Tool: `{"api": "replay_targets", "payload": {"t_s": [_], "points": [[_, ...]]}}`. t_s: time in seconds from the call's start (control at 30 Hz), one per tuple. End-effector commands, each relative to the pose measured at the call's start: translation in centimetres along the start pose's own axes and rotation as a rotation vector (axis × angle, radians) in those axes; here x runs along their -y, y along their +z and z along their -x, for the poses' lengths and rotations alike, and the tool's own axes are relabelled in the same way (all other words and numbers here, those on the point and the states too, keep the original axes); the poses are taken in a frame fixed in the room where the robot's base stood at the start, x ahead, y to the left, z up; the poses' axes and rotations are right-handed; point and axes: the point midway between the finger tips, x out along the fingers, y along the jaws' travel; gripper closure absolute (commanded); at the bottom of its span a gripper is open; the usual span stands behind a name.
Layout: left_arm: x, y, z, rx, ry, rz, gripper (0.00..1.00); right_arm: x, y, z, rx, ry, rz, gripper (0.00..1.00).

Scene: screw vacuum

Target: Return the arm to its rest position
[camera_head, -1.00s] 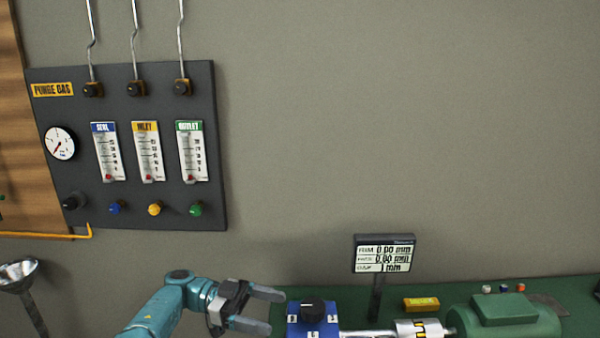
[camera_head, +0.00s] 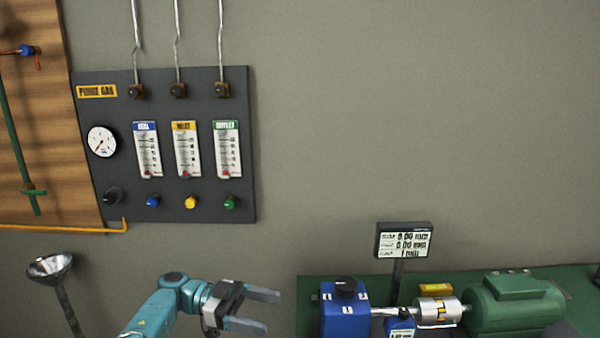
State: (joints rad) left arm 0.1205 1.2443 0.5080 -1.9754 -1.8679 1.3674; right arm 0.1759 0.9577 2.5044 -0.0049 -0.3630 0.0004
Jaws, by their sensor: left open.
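My left gripper (camera_head: 264,311) shows at the bottom, left of centre, on my teal left arm (camera_head: 160,311). Its two grey fingers are apart and point right, with nothing between them. It stands to the left of the blue box (camera_head: 346,312) with a black knob, with a gap between them in the picture. My right gripper is not in view.
A dark purge gas panel (camera_head: 240,170) with a gauge, flow tubes and knobs is on the wall. A green bench (camera_head: 308,290) bears a green motor (camera_head: 513,305), a coupling (camera_head: 436,311) and a display (camera_head: 403,241). A metal funnel (camera_head: 50,266) stands left. The wall area at upper right is clear.

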Motion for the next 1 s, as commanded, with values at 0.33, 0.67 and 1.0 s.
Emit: {"api": "replay_targets", "payload": {"t_s": [0.33,0.67,1.0], "points": [[0.8,-0.2,-0.8,-0.289,-0.103,0.176,0.19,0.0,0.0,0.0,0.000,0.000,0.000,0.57],[4.3,7.1,1.0,-0.607,-0.715,0.513,0.19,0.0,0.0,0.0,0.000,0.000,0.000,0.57],[-10.3,29.1,0.8,-0.109,-1.429,1.212,0.19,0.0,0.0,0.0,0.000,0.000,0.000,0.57]]}}
